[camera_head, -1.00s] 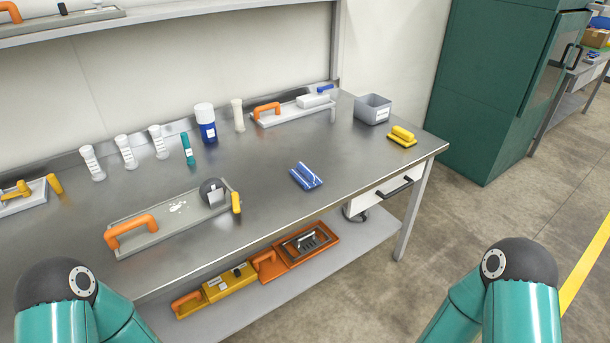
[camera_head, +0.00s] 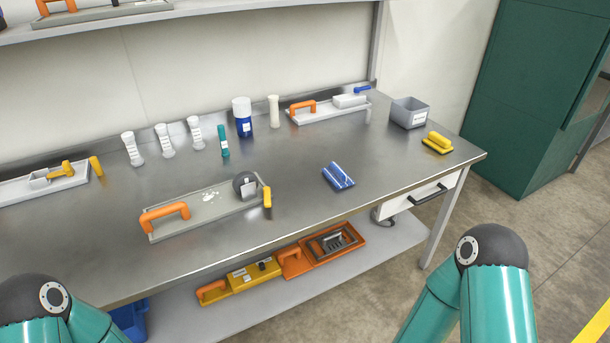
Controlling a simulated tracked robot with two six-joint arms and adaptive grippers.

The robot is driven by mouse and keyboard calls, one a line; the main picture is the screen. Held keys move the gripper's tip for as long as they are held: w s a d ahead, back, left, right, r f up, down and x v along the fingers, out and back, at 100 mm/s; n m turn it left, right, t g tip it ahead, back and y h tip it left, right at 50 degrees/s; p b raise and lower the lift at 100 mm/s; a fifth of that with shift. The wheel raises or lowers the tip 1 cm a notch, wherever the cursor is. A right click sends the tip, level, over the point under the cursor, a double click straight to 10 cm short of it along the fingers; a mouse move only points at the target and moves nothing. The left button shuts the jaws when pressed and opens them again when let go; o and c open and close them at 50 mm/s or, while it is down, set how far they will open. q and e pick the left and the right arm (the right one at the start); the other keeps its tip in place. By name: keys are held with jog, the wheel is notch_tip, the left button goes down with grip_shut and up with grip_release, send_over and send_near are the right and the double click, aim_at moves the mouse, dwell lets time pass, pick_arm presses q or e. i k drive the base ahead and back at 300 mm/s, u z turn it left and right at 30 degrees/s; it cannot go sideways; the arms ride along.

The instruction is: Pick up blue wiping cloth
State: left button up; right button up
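The blue wiping cloth (camera_head: 338,176) lies on the steel table (camera_head: 300,205), near its front edge and right of the middle. It looks folded, with lighter stripes. Nothing touches it. Only teal links of my two arms show, low at the left and low at the right of the view. Both of my grippers are outside the picture, so their state does not show.
A grey tray with an orange handle (camera_head: 165,214) lies left of the cloth. Bottles and white holders line the back. The table around the cloth is clear.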

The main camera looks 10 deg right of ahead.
aim_at(338, 177)
jog(key=z, duration=1.45)
jog(key=i, duration=0.1)
jog(key=u, duration=2.6)
jog(key=i, duration=0.2)
jog(key=u, duration=1.65)
jog(key=k, duration=1.7)
jog(key=z, duration=1.65)
jog(key=i, duration=1.05)
jog(key=z, duration=0.1)
